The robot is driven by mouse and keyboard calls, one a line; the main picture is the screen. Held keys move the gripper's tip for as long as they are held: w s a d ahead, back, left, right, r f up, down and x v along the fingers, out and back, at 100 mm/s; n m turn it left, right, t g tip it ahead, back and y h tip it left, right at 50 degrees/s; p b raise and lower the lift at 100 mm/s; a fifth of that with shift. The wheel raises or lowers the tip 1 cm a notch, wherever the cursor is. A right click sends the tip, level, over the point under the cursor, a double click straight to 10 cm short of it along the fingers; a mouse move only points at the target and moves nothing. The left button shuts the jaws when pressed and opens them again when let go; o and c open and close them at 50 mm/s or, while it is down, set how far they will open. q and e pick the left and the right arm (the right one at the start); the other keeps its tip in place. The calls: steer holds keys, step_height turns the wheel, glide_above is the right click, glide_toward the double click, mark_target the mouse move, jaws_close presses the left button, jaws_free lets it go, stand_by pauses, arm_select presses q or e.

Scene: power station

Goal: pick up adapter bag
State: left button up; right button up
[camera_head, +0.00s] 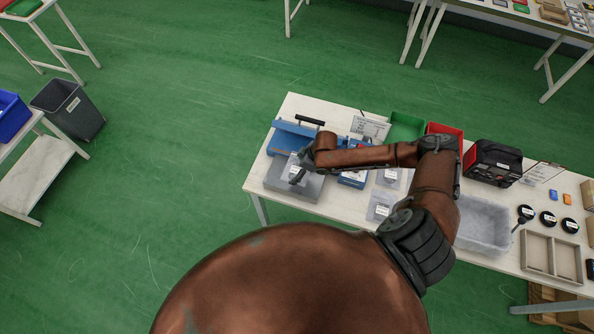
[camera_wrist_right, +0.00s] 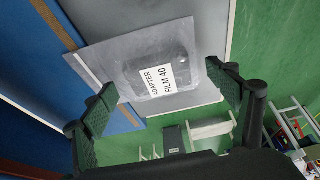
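The adapter bag is a clear bag with a dark item and a white label reading "ADAPTER FILM 40". In the right wrist view the adapter bag (camera_wrist_right: 192,62) lies over a grey panel between my right gripper's fingers (camera_wrist_right: 165,103). The fingers are spread wide, one on each side of the bag. The left finger overlaps the bag's edge in the picture; I cannot tell if it touches. In the head view my right gripper (camera_head: 300,168) is over the grey part (camera_head: 281,183) of a blue case (camera_head: 289,137), and largely hides the bag. My left gripper is not in view.
On the white table (camera_head: 340,210), more clear bags (camera_head: 380,208) lie right of the case. Green (camera_head: 403,125) and red (camera_head: 447,129) bins, a black-red device (camera_head: 493,160), a translucent bin (camera_head: 484,228) and a wooden divided tray (camera_head: 552,257) stand farther right.

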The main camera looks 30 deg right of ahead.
steer(key=c, duration=1.3)
steer(key=shift+r, duration=0.1)
